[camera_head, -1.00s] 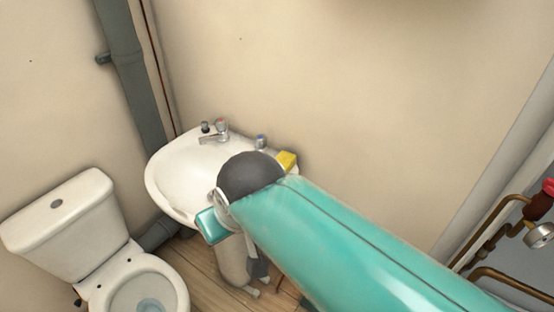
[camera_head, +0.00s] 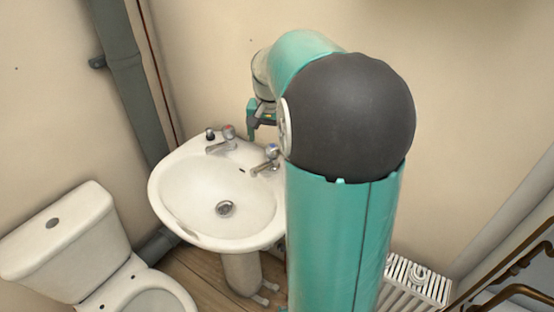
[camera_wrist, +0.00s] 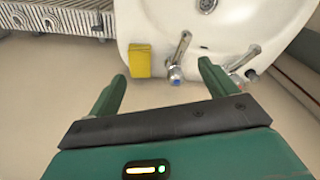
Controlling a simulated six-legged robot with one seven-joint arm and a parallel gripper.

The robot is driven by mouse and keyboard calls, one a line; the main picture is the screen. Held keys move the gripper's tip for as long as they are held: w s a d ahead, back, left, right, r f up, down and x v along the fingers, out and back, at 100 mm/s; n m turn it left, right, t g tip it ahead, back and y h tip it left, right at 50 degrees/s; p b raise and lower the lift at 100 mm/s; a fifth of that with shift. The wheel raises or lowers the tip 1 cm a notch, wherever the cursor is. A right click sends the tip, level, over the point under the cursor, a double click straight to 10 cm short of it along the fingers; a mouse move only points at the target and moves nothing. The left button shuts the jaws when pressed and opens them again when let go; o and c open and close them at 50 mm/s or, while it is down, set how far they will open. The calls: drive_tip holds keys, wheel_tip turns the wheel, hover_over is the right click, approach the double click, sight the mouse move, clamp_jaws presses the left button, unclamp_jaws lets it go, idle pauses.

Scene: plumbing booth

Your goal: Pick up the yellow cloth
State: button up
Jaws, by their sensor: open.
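The yellow cloth (camera_wrist: 140,61) shows in the wrist view as a small yellow block at the edge of the white washbasin (camera_wrist: 215,30), beside a tap. In the head view my arm hides the cloth, and the washbasin (camera_head: 185,195) is seen with its bowl empty. My gripper (camera_wrist: 160,84) is open, with nothing between its fingers; the cloth appears beyond the fingers, near the left one, and apart from them. In the head view my gripper (camera_head: 250,122) is partly seen above the back of the basin, near the wall.
Two taps (camera_head: 222,142) (camera_head: 268,160) stand on the basin's back rim. A toilet (camera_head: 75,240) is at the lower left and a grey pipe (camera_head: 128,90) runs up the wall. A white radiator (camera_head: 415,283) and copper pipes (camera_head: 505,270) are at the right.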

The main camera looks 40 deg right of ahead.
drive_tip(key=d+f+m+g, duration=0.1)
drive_tip(key=d+f+m, duration=0.2)
drive_tip(key=d+f, duration=0.6)
drive_tip(key=shift+y, duration=0.4)
drive_tip(key=d+f, duration=0.1)
drive_tip(key=f, duration=0.3)
drive_tip(key=d+f, duration=0.1)
drive_tip(key=f, duration=0.1)
drive_tip(key=shift+s+d+f, duration=0.15)
drive_tip(key=shift+d+f, duration=0.1)
drive_tip(key=shift+d, duration=0.05)
drive_tip(key=shift+w+f, duration=0.2)
drive_tip(key=shift+f, duration=2.55)
drive_tip(key=shift+a, duration=0.1)
drive_tip(key=shift+c, duration=0.5)
drive_tip(key=c, duration=1)
